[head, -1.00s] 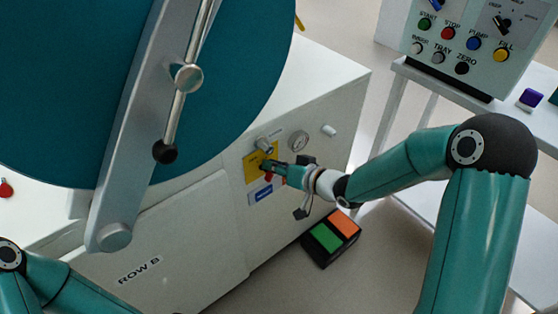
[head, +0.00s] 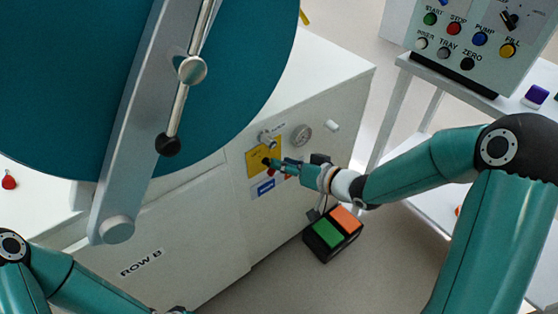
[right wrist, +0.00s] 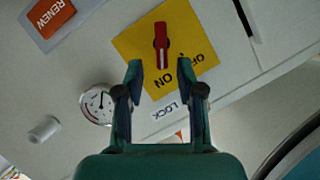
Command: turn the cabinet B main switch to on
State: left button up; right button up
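The cabinet B main switch is a red handle (right wrist: 161,45) on a yellow plate (right wrist: 190,32) with OFF and ON labels. In the right wrist view its white-marked end points down toward ON. My right gripper (right wrist: 162,66) is open, its fingers apart on both sides of the handle's lower end, and it does not appear to grip it. In the head view the yellow plate (head: 252,165) is on the cabinet (head: 190,225) front marked ROW B, and my right gripper (head: 278,164) covers most of the switch. My left forearm shows at lower left; its fingers are out of sight.
A gauge (right wrist: 97,103), a knob (right wrist: 44,129) and a LOCK label lie near the plate. An orange RENEW label (right wrist: 52,14) is at upper left. A green and orange pedal box (head: 332,233) stands on the floor. A button panel (head: 470,45) stands at upper right.

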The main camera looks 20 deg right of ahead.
jog(key=v, duration=0.8)
jog(key=shift+s+d, duration=0.2)
jog(key=shift+s, duration=0.1)
jog(key=s+a+f+m+g, duration=0.1)
jog(key=s+a+f+g, duration=0.1)
jog(key=a+f, duration=0.45)
jog(key=s+a+f+m+g, duration=0.1)
jog(key=s+a+f+g, duration=0.2)
jog(key=f, duration=0.7)
jog(key=s+f+g+h, duration=0.4)
jog(key=s+f+g, duration=0.2)
jog(key=s+f, duration=0.7)
notch_tip(320, 180, up, 17)
jog(key=p, duration=1.7)
